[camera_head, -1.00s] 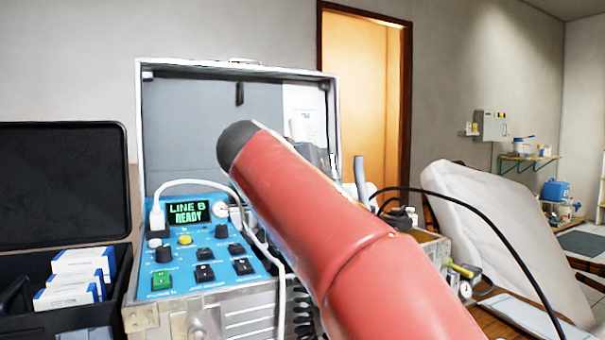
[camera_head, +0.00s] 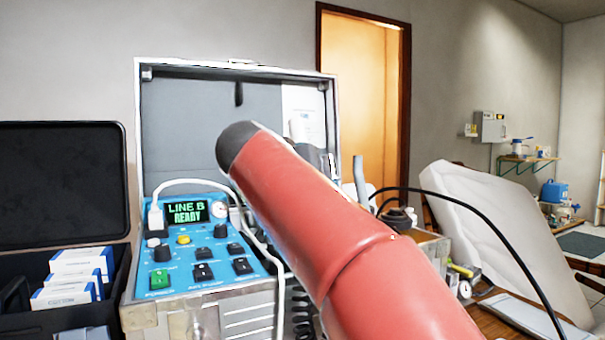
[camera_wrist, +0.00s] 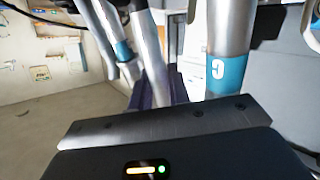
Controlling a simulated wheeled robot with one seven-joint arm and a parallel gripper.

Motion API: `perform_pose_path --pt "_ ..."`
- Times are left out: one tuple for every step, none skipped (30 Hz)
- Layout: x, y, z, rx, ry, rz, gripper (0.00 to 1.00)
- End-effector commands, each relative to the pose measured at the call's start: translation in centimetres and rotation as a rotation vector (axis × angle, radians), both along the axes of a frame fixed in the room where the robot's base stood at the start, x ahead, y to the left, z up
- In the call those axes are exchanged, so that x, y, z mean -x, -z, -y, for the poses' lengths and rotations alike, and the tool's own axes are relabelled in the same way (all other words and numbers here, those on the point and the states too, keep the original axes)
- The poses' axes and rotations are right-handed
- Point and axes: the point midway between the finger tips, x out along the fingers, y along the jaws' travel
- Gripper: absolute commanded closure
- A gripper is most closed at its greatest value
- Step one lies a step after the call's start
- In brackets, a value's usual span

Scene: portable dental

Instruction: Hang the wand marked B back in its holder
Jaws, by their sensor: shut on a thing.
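In the wrist view, my gripper (camera_wrist: 160,98) is shut on a silver wand (camera_wrist: 149,55) that rises between its dark fingers. No letter shows on the held wand. Right of it hangs another silver wand (camera_wrist: 229,30) with a blue band marked C, which appears upside down. More metal tubes, one with a blue band (camera_wrist: 124,51), stand close on the left. The holder for B cannot be made out clearly. In the head view, my red arm hides the gripper and the held wand. The dental unit (camera_head: 205,250) there displays LINE B READY.
The unit's open lid (camera_head: 190,120) stands behind its blue panel. A black case (camera_head: 65,185) with white boxes is on the left. A black hose (camera_head: 480,210) arches on the right past a pale reclined chair (camera_head: 500,230). White and coiled cables hang near my arm.

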Motion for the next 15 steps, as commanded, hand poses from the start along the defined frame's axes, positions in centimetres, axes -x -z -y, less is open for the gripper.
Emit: perform_pose_path --pt "0.0 0.1 0.0 0.000 0.000 0.001 1.00" --pt "0.1 0.2 0.0 0.000 0.000 0.001 1.00" --pt "0.1 0.3 0.0 0.000 0.000 0.001 1.00" --pt "0.1 0.5 0.1 0.000 0.000 0.001 1.00" --pt "0.2 0.6 0.1 0.000 0.000 0.001 1.00" --pt "0.2 0.8 0.1 0.000 0.000 0.001 1.00" --pt "0.3 0.9 0.1 -0.001 0.000 0.001 1.00" --pt "0.3 1.1 0.1 -0.001 0.000 0.001 1.00" --pt "0.4 1.2 0.2 -0.001 0.000 0.001 1.00" --pt "0.4 1.3 0.2 -0.001 0.000 0.001 1.00" --pt "0.5 1.5 0.2 -0.001 0.000 0.001 1.00" --pt "0.5 1.6 0.2 -0.001 0.000 0.001 1.00" --pt "0.6 1.7 0.2 -0.001 0.000 0.001 1.00" --pt "0.6 1.9 0.3 -0.001 0.000 0.001 1.00" --pt "0.7 2.0 0.3 -0.001 0.000 0.001 1.00"
